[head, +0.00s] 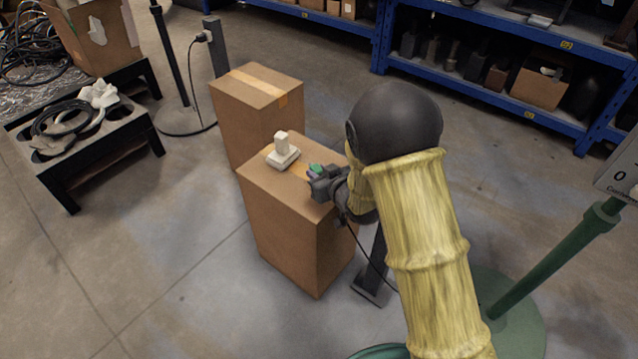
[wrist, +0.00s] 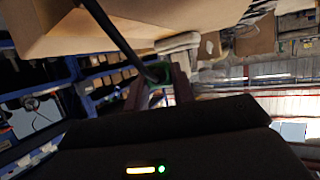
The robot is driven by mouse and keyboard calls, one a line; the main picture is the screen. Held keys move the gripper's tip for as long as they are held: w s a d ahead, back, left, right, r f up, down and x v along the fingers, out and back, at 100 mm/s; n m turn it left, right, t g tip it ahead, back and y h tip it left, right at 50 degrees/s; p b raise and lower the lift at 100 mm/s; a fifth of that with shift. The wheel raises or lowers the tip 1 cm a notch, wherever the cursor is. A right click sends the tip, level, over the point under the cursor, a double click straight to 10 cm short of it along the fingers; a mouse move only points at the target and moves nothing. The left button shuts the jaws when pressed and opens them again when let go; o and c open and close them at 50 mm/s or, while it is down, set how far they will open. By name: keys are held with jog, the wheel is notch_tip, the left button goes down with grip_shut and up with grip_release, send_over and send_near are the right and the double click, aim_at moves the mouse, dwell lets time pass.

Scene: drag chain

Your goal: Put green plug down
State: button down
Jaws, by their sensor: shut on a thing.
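The green plug (head: 315,169) is held between the fingers of my gripper (head: 318,184), at the top of the front cardboard box (head: 288,220), near its right edge. In the wrist view the green plug (wrist: 160,73) shows between the two dark fingertips of my gripper (wrist: 160,88), and a dark cable runs from it to the upper left. I cannot tell whether the plug touches the box top. A white plug-like block (head: 283,151) stands on the same box top, to the left of the gripper.
A second cardboard box (head: 257,110) stands behind the first. A black-framed table (head: 90,140) with cables is at the left. Blue shelving (head: 480,105) lines the back. A green stand (head: 520,320) is at the right. Floor at the front left is clear.

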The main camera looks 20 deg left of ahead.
jog(key=shift+f+b, duration=0.8)
jog(key=shift+f, duration=1)
jog(key=shift+f, duration=0.2)
jog(key=c, duration=1.4)
grip_release()
jog(key=shift+c, duration=0.2)
jog(key=shift+o, duration=1.4)
jog(key=shift+w, duration=0.15)
jog(key=shift+a, duration=0.1)
jog(key=shift+s+r, duration=0.15)
jog(key=shift+s, duration=0.05)
jog(key=shift+s+d+r, duration=0.1)
jog(key=shift+d+r, duration=0.05)
jog(key=shift+d, duration=0.05)
jog(key=p+v, duration=0.3)
jog(key=v, duration=0.8)
jog(key=shift+s+d, duration=0.2)
jog(key=shift+s, duration=0.1)
